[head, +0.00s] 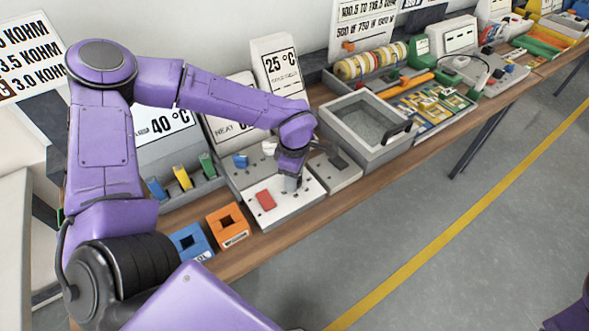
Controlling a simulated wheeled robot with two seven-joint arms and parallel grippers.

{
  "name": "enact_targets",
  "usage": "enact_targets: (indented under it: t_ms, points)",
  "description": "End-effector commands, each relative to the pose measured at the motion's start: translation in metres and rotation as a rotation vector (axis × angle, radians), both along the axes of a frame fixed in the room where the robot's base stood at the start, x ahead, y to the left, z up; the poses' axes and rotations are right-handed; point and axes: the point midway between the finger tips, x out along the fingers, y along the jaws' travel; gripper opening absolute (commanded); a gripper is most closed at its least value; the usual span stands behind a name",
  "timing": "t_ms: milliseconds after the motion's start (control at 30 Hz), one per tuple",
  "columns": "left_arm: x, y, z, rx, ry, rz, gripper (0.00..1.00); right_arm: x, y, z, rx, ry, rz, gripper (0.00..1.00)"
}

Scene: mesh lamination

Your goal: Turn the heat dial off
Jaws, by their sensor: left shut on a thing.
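My left gripper (291,183) points down onto the right part of a white control panel (290,207) on the bench. It is shut on what looks like the heat dial, which the fingers hide almost wholly, so its setting cannot be read. A red rectangular block or switch (265,200) sits on the same panel, just left of the gripper. My right gripper is not in view.
A blue open block (190,243) and an orange one (228,226) stand left of the panel. A grey tray with a black handle (370,125) stands to the right. A grey panel with a blue knob (240,161) lies behind. Signs line the back.

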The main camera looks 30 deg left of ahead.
Motion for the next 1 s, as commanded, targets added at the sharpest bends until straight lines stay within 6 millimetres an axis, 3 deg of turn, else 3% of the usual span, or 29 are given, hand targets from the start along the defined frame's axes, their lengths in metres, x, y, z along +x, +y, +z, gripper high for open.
enact_targets:
  t_ms: [333, 867, 900, 967, 1000]
  points:
    - [0.0011, 0.0002, 0.0012, 0.0, -0.003, 0.131, 0.13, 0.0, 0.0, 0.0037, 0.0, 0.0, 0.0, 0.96]
    - [0.0012, 0.0002, 0.0011, 0.0, -0.004, 0.153, 0.13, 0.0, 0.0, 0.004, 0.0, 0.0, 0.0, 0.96]
    - [0.0012, 0.0002, 0.0011, 0.0, -0.004, 0.153, 0.53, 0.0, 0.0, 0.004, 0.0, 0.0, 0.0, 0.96]
    - [0.0011, 0.0003, 0.001, 0.0, -0.003, 0.152, 0.69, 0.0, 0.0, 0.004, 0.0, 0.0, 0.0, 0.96]
    - [0.001, 0.0002, 0.0009, 0.0, -0.003, 0.152, 0.69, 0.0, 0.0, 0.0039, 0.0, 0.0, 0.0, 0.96]
